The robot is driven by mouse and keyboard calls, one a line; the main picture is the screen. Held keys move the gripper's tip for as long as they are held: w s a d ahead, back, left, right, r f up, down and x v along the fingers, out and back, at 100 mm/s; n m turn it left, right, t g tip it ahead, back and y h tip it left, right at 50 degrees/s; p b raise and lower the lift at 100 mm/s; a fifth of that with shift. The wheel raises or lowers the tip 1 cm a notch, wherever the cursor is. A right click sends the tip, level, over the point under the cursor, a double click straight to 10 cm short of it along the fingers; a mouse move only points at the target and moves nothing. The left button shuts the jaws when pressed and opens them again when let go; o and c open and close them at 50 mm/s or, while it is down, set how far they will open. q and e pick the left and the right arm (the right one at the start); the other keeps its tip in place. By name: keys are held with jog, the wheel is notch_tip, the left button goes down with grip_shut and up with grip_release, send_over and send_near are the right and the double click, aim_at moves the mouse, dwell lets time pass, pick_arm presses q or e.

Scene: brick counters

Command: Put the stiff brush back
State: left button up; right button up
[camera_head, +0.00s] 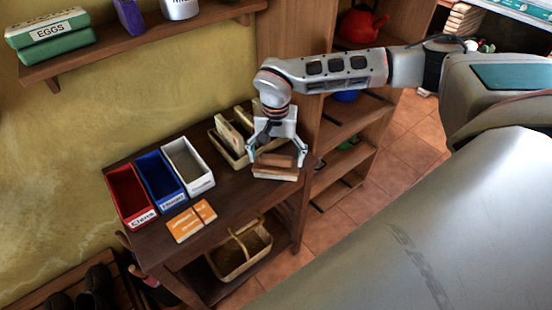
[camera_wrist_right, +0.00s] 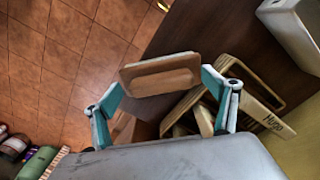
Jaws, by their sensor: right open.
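A brown wooden block-like brush (camera_head: 276,159) with a pale lower part is at the right end of the dark wooden table, under my right gripper (camera_head: 277,156). The brush also shows in the right wrist view (camera_wrist_right: 160,76), between the two teal fingers of my right gripper (camera_wrist_right: 168,98). The fingers are spread, one on each side of it; I cannot tell whether they touch it. A pale basket (camera_head: 218,147) with upright items in it stands just left of the gripper. Its labelled side shows in the right wrist view (camera_wrist_right: 268,121). My left gripper is not in view.
Red (camera_head: 128,196), blue (camera_head: 160,180) and white (camera_head: 188,167) bins stand left on the table (camera_head: 235,197). An orange card pack (camera_head: 191,221) lies in front. A handled basket (camera_head: 240,250) sits on the lower shelf. A wooden shelf unit (camera_head: 345,125) stands at the right.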

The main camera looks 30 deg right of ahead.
aim_at(276, 158)
notch_tip(276, 158, up, 12)
jog(key=shift+f+b, duration=0.25)
jog(key=shift+b, duration=0.05)
dwell(0.4)
